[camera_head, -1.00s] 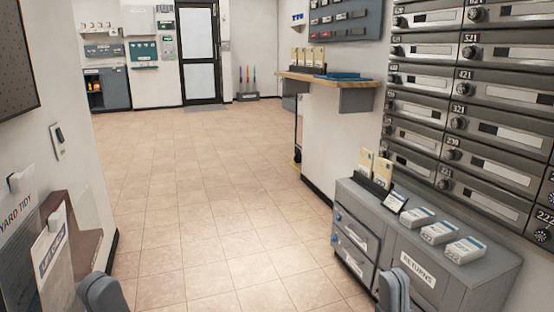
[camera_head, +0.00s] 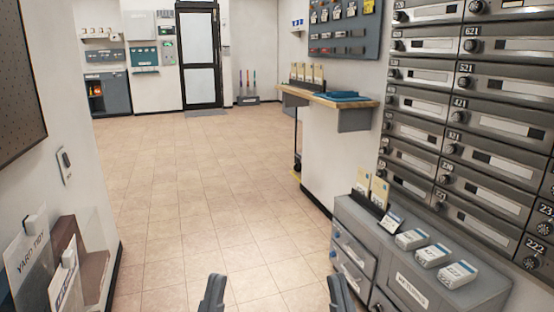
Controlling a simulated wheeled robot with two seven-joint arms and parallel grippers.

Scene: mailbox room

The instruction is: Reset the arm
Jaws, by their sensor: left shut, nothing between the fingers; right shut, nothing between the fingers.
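My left gripper (camera_head: 212,293) shows as a dark grey shape at the bottom edge, just left of the picture's middle. My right gripper (camera_head: 341,292) shows at the bottom edge to its right, in front of the grey returns cabinet. Both point upward, are shut and hold nothing. They are apart from each other, with floor tiles showing between them. The rest of both arms is out of the picture.
The returns cabinet (camera_head: 405,290) stands at the lower right, with several small boxes on top, below a wall of mailboxes (camera_head: 490,120). A wooden shelf (camera_head: 325,98) juts out behind it. Sign holders (camera_head: 35,255) are at the lower left. The tiled floor (camera_head: 190,180) is clear.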

